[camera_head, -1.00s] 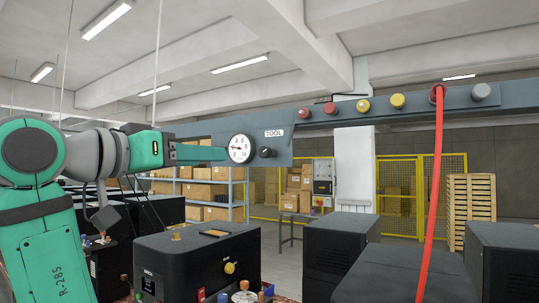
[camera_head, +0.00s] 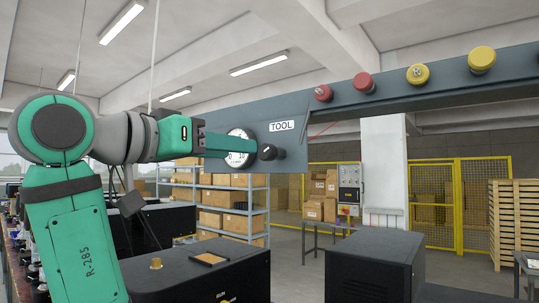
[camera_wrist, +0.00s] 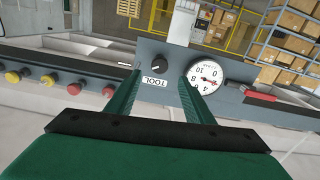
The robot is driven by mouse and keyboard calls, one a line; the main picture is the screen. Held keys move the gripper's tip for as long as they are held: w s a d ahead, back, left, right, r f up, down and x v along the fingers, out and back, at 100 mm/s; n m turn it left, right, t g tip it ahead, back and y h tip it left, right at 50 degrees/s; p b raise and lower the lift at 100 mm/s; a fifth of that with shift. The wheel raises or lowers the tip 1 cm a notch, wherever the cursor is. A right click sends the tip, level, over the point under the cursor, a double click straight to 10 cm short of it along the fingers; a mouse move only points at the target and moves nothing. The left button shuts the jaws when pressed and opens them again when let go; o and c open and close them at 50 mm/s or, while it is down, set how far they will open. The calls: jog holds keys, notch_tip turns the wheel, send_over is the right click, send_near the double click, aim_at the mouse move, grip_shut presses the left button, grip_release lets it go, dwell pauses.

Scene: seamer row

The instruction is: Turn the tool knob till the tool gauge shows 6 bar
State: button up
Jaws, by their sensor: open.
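The black tool knob (camera_head: 267,152) is on the grey overhead beam, under the TOOL label (camera_head: 282,125). The white round tool gauge (camera_head: 240,158) is just left of it, partly covered by my gripper (camera_head: 254,148). In the wrist view, which is upside down, the knob (camera_wrist: 158,65) appears between the fingertips of my gripper (camera_wrist: 158,76), with a light line on its face. My gripper is open and holds nothing; contact with the knob cannot be told. The gauge (camera_wrist: 205,72) is beside one finger; its needle is too small to read surely.
Red buttons (camera_head: 364,83) and yellow buttons (camera_head: 418,75) line the beam (camera_head: 400,98) to the right. A red-handled part (camera_wrist: 260,95) is beyond the gauge in the wrist view. Black machine boxes (camera_head: 375,265) stand below the beam.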

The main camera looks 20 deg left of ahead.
aim_at(263, 152)
jog(key=x, duration=0.9)
jog(key=shift+w+d, duration=0.1)
jog(key=shift+d, duration=0.15)
jog(key=shift+w, duration=0.55)
jog(key=c, duration=1)
